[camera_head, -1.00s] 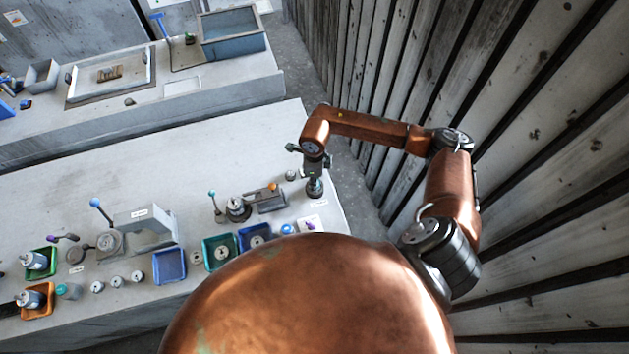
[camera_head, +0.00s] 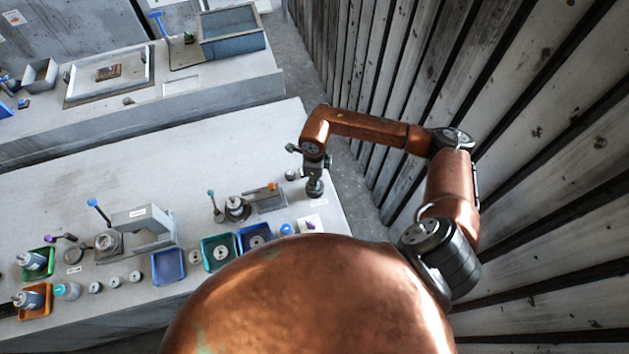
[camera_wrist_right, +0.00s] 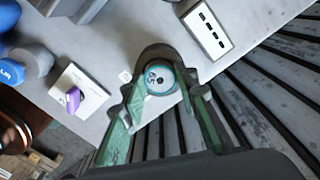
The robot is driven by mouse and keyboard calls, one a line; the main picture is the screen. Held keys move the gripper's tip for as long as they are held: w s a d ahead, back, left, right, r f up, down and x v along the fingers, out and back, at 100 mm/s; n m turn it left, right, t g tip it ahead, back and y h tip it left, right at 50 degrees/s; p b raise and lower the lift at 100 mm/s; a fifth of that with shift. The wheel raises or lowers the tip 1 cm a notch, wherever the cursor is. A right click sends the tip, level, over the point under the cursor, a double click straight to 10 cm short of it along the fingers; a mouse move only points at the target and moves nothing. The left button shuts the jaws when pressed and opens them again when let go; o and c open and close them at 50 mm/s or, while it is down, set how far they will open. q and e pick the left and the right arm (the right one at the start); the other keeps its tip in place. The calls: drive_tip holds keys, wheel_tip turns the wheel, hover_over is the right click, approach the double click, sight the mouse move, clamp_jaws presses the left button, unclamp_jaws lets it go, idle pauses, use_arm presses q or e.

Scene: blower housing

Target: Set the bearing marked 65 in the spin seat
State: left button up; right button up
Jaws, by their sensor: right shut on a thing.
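My right gripper (camera_head: 315,187) is over the right end of the near bench. In the right wrist view my right gripper (camera_wrist_right: 158,70) is shut on a round bearing (camera_wrist_right: 160,79) with a teal ring and pale face. Its sideways marking seems to read 65. In the head view the bearing is too small and covered to make out. A round fixture with a teal-knobbed lever (camera_head: 236,207) stands left of the gripper, and another round fixture (camera_head: 108,242) stands by a grey housing; I cannot tell which is the spin seat. My left gripper is not in view.
Blue (camera_head: 168,266) and green (camera_head: 218,251) trays, with small cylinders, line the bench's front. A white plate with a purple knob (camera_wrist_right: 75,97) lies near the gripper. The back of the near bench is clear. A slatted wall (camera_head: 520,150) stands to the right.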

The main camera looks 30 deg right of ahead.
drive_tip(key=shift+f, duration=0.1)
drive_tip(key=o, duration=1.3)
drive_tip(key=shift+c, duration=0.2)
drive_tip(key=shift+o, duration=0.7)
drive_tip(key=shift+o, duration=1.4)
drive_tip(key=shift+r+p, duration=1.75)
drive_tip(key=shift+r, duration=2.1)
drive_tip(key=shift+s+f, duration=0.1)
drive_tip(key=shift+f, duration=0.05)
